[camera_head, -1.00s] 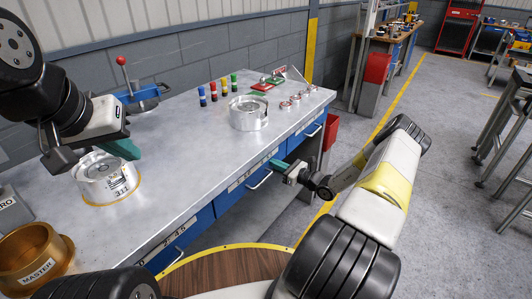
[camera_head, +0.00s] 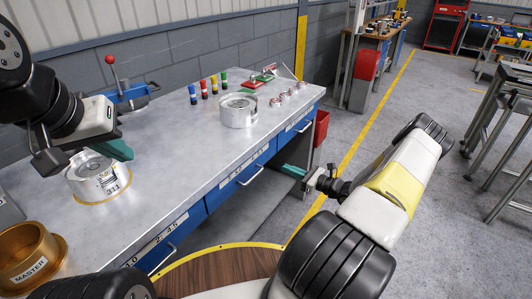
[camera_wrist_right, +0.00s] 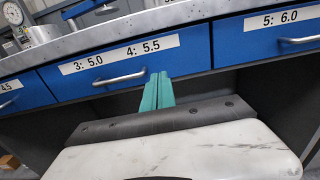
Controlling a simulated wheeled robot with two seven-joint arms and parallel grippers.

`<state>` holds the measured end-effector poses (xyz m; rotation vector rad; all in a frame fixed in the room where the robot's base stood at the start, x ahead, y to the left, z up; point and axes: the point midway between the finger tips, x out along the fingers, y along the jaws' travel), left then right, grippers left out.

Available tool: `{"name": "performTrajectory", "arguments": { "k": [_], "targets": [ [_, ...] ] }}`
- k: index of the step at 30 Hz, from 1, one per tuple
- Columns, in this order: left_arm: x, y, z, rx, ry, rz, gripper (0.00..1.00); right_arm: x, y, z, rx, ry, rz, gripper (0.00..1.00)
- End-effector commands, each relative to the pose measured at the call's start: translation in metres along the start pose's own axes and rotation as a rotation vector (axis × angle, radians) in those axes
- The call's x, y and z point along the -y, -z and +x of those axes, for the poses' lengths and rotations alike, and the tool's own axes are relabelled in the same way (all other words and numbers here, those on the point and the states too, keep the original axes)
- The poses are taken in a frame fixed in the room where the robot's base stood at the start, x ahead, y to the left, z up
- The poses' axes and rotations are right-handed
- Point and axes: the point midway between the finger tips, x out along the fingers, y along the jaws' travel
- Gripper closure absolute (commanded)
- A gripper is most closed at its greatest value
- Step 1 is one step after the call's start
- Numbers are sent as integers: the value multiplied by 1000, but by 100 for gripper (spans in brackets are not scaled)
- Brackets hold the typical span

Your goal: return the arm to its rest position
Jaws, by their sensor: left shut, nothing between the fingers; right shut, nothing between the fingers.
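My right arm reaches in from the lower right in the head view. Its gripper (camera_head: 293,171) has teal fingers and hangs in front of the workbench's blue drawers, below the bench top. In the right wrist view the two teal fingers (camera_wrist_right: 158,91) lie together, shut and empty, just in front of the drawer front. My left gripper (camera_head: 116,150) is at the upper left, over the bench by a silver cylindrical part (camera_head: 95,180) marked 311. It is shut with nothing between its fingers. Whether it touches the part cannot be told.
The grey bench top (camera_head: 165,145) holds another silver part (camera_head: 238,112), a gold MASTER ring (camera_head: 30,262), several coloured pegs (camera_head: 203,88) and a blue red-knobbed device (camera_head: 128,97). A red bin (camera_head: 321,128) hangs at the bench's end.

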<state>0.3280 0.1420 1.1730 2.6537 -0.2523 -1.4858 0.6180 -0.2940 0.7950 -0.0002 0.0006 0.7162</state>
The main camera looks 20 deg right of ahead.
Motion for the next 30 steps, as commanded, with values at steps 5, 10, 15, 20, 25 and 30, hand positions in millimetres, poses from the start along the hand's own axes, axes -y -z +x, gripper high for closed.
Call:
{"name": "performTrajectory", "arguments": {
  "k": [5, 10, 15, 20, 25, 30],
  "targets": [
    [0, 0, 0, 0, 0, 0, 100, 0, 0, -18, 0, -2, -1, 100],
    [0, 0, 0, 0, 0, 0, 100, -12, -25, -9, -34, -93, -74, 100],
    [0, 0, 0, 1, 0, 0, 100, -53, -85, 14, -135, -339, -286, 100],
    [0, 0, 0, 1, 0, 0, 100, -102, -141, 24, -238, -582, -526, 100],
    [0, 0, 0, 0, 0, 0, 100, -151, -194, 20, -336, -805, -794, 100],
    [0, 0, 0, 1, 0, 0, 100, -194, -243, 4, -423, -987, -1078, 100]
  ]
}}
